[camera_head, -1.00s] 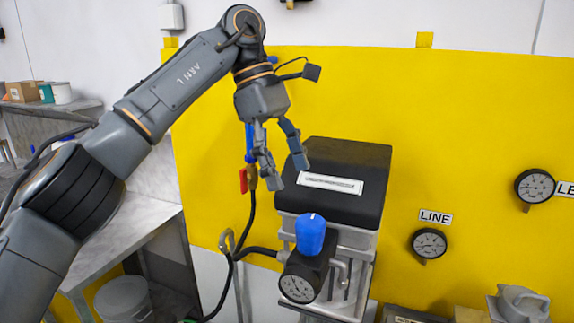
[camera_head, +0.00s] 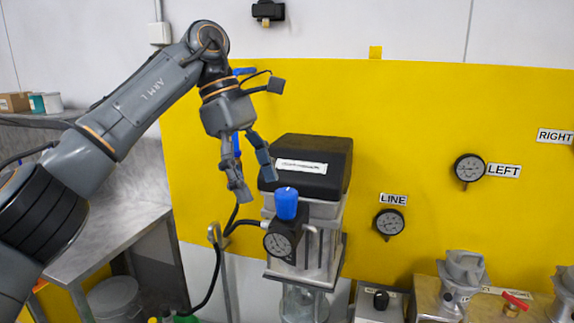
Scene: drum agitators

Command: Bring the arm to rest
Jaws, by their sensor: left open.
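My left arm comes in from the left and bends down at the wrist. My left gripper (camera_head: 257,188) is open and empty, with its fingers pointing down. In the picture it hangs just left of a black-topped unit (camera_head: 325,160) with a white label, in front of the yellow panel. I cannot tell its exact distance from the unit. A blue knob (camera_head: 286,203) sits on a regulator with a round gauge (camera_head: 278,245) below the fingers. My right gripper does not show.
A yellow wall panel (camera_head: 420,130) carries the LINE gauge (camera_head: 388,224) and the LEFT gauge (camera_head: 468,168). A grey metal table (camera_head: 100,240) stands at left. Metal clamp fittings (camera_head: 462,272) and a small control box (camera_head: 379,300) are at lower right. A black hose loops below the regulator.

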